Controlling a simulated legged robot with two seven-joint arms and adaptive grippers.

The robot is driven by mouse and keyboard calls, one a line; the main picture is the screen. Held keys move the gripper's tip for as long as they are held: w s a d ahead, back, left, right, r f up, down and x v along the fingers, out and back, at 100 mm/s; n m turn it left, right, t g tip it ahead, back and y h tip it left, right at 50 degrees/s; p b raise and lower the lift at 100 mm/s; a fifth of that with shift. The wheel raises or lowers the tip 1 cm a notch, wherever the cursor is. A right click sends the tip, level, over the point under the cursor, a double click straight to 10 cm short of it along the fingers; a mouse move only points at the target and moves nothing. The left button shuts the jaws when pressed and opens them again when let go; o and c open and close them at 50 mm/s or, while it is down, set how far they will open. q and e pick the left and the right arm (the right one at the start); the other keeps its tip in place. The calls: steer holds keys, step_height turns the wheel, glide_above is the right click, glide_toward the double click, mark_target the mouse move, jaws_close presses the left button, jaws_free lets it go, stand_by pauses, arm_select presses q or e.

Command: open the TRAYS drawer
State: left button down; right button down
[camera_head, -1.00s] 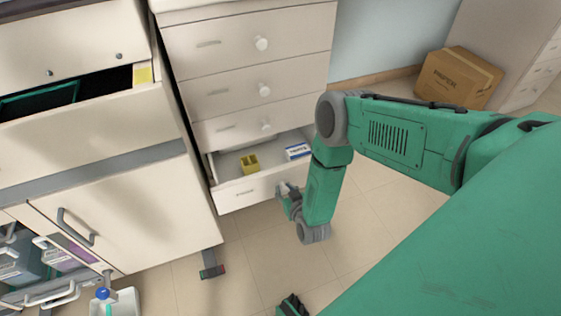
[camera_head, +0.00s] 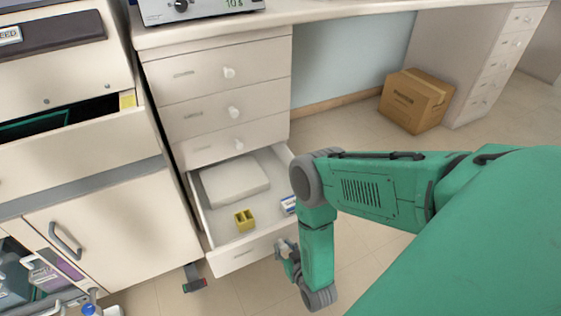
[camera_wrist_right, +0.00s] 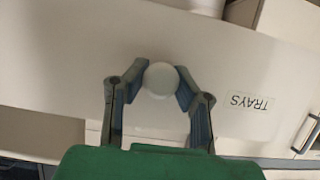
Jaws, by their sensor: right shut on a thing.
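The TRAYS drawer (camera_head: 215,262) is the bottom drawer of the white cabinet and stands well open. Inside it lie a pale flat block (camera_head: 232,182), a yellow holder (camera_head: 245,219) and a small blue-and-white box (camera_head: 289,205). Its front with the TRAYS label (camera_wrist_right: 250,103) fills the right wrist view. My right gripper (camera_head: 283,248) is at the drawer front. In the wrist view its fingers (camera_wrist_right: 160,88) are shut on the round white knob (camera_wrist_right: 161,79), one on each side. In the head view the arm hides the knob and the drawer's right end. My left gripper is not in view.
Three shut drawers with white knobs (camera_head: 234,111) are above. To the left, a cabinet (camera_head: 110,225) has a partly open upper drawer. A cardboard box (camera_head: 416,100) stands on the floor under the bench. Tiled floor (camera_head: 370,275) is clear around my arm.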

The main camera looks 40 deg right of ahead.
steer(key=shift+s+a+f, duration=0.15)
steer(key=shift+s, duration=0.1)
steer(key=c, duration=1.3)
jaws_free()
steer(key=shift+o, duration=0.4)
steer(key=shift+w, duration=0.1)
steer(key=v, duration=1.2)
